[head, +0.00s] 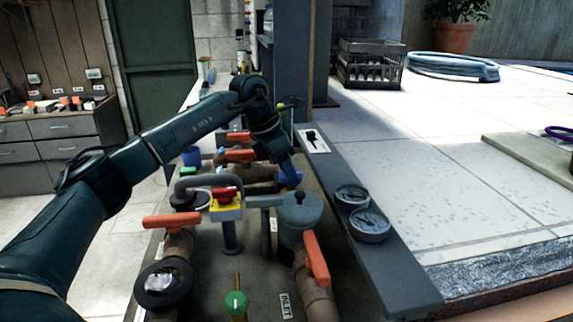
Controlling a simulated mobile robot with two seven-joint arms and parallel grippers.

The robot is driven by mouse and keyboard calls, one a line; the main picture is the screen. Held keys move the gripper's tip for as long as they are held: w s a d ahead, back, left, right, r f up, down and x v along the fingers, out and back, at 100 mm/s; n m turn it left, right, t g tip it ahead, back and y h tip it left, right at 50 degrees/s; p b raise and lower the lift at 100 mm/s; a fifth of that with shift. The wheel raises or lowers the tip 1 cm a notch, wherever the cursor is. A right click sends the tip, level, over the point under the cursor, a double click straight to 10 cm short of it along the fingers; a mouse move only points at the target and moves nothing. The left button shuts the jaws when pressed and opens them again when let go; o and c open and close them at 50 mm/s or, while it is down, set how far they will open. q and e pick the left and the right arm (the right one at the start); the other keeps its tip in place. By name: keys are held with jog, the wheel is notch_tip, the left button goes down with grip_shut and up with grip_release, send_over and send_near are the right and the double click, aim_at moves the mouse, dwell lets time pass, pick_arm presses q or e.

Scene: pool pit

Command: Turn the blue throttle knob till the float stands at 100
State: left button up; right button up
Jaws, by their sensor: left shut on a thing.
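The blue throttle knob (291,180) shows as a small patch of blue in the middle of the pipework, behind the grey lidded pot. My left arm reaches in from the left and bends down over the pipes. My left gripper (287,170) is shut on the blue knob, and its fingers and wrist cover much of it. I cannot make out the float or a scale reading 100. My right gripper is not in view.
Orange valve handles (172,221), a grey lidded pot (300,212), a yellow box with a red button (226,200) and a green-topped valve (236,303) crowd the pit. Two round gauges (369,224) sit on the right ledge.

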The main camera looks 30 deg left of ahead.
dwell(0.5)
pick_arm(q)
jog(key=o, duration=1)
jog(key=v, duration=1.3)
jog(key=shift+w+r, duration=0.1)
jog(key=shift+r, duration=0.05)
